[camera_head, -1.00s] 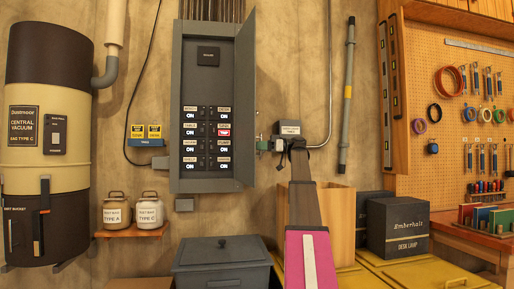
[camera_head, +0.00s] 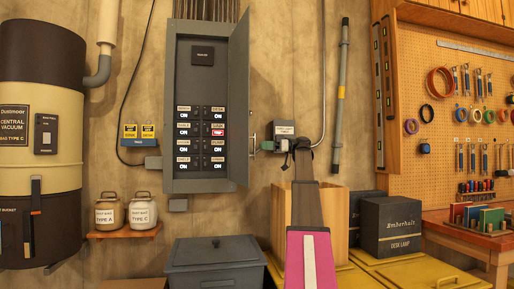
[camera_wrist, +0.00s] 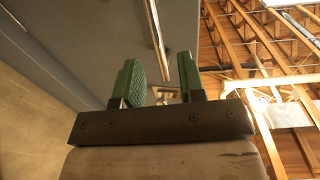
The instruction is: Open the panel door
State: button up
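The grey electrical panel (camera_head: 171,110) is on the wall in the head view, with breaker switches showing inside. Its grey door (camera_head: 239,90) is hinged on the right and stands well out from the box. A small handle (camera_head: 252,143) sticks out from the door's right-hand face. My gripper (camera_head: 300,144) is right of the door and its handle, apart from them in the picture. In the wrist view, the green fingers (camera_wrist: 160,82) are spread with nothing clearly held. A grey surface with a long bar (camera_wrist: 157,42) lies beyond them, likely the door and its handle.
A small labelled grey box (camera_head: 284,130) is on the wall behind my gripper. A grey bin (camera_head: 215,265), a wooden crate (camera_head: 340,200) and a black desk-lamp box (camera_head: 394,225) stand below. A vacuum tank (camera_head: 40,130) is at left.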

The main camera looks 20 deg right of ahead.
jog(key=v, duration=0.5)
jog(key=shift+s+d, duration=0.15)
jog(key=shift+d, duration=0.25)
jog(key=shift+s, duration=0.1)
